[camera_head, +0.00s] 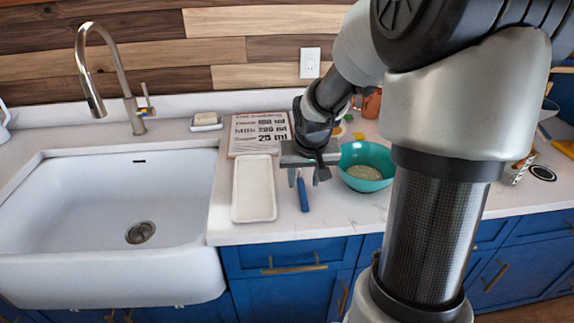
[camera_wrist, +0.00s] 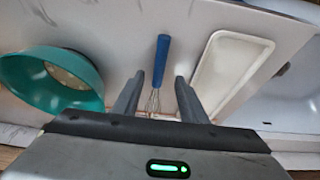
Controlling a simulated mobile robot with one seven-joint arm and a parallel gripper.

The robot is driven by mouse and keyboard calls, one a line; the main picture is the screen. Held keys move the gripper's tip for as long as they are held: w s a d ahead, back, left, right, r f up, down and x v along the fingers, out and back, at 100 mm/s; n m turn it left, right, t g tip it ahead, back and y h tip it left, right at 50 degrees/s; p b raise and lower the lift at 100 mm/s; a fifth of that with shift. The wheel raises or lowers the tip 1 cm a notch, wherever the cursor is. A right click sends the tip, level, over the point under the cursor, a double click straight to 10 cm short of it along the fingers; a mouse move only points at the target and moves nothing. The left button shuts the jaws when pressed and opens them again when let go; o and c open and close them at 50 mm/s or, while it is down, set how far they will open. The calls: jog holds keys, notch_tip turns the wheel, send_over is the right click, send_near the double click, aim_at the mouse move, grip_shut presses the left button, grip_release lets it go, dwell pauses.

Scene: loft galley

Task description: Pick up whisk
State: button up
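The whisk has a blue handle (camera_head: 303,196) and lies on the white counter between a white tray and a teal bowl. In the wrist view its blue handle (camera_wrist: 162,58) points away from my gripper, and its wire end lies between the fingers in the picture. My gripper (camera_head: 307,177) hangs over the whisk's wire end, fingers pointing down. In the wrist view the two fingers (camera_wrist: 157,92) stand apart, open with nothing clamped. The wire end is largely hidden by my gripper in the head view. The exact height above the whisk is unclear.
The white tray (camera_head: 240,203) lies close on the left, and the teal bowl (camera_head: 385,157) with pale contents stands close on the right. A conversion sign (camera_head: 247,140) is behind. The sink (camera_head: 60,215) is further left. The counter's front edge is near the handle.

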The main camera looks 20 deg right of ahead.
aim_at(302, 187)
jog(key=x, duration=0.3)
jog(key=b+x, duration=0.1)
jog(key=x, duration=0.1)
jog(key=shift+w+d+f, duration=0.2)
jog(key=shift+w+d, duration=0.05)
jog(key=shift+w, duration=0.25)
grip_shut()
